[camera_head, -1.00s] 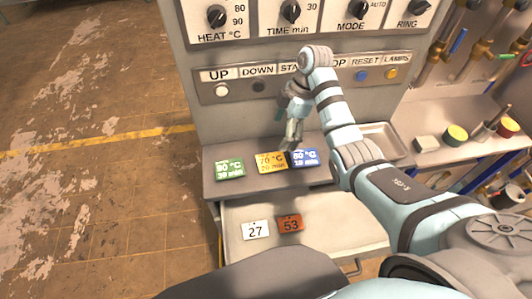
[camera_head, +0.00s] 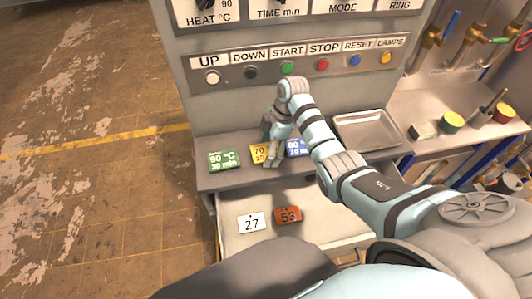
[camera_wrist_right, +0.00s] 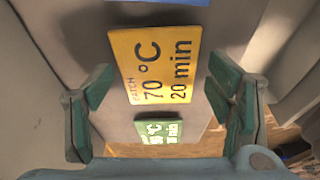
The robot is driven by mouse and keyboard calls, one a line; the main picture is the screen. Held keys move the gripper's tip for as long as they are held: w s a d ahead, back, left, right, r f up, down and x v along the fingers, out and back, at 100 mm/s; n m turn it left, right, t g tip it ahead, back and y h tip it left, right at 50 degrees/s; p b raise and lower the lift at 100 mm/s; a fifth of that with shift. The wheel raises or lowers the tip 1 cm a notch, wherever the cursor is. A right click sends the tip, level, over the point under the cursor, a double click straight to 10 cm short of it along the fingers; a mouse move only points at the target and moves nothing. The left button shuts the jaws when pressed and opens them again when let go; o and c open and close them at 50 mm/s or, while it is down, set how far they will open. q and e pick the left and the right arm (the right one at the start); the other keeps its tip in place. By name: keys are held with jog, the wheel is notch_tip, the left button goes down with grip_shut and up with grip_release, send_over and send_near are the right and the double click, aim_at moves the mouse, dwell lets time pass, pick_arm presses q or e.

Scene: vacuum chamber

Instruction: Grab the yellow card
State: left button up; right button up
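The yellow card (camera_head: 258,152), marked 70 °C and 20 min, lies on the grey ledge (camera_head: 208,182) between a green card (camera_head: 222,160) and a blue card (camera_head: 296,148). My right gripper (camera_head: 272,158) is over its right part and hides some of it. In the right wrist view the yellow card (camera_wrist_right: 153,65) shows between the two green-padded fingers of my right gripper (camera_wrist_right: 160,85). The fingers are spread, with gaps on both sides of the card, and hold nothing. My left gripper is not in view.
The control panel with a row of buttons (camera_head: 287,69) rises behind the ledge. A metal tray (camera_head: 368,131) stands to the right. Below, a white tag 27 (camera_head: 251,223) and a red-brown tag 53 (camera_head: 288,216) lie on a lower surface.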

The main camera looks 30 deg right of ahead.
jog(key=c, duration=0.7)
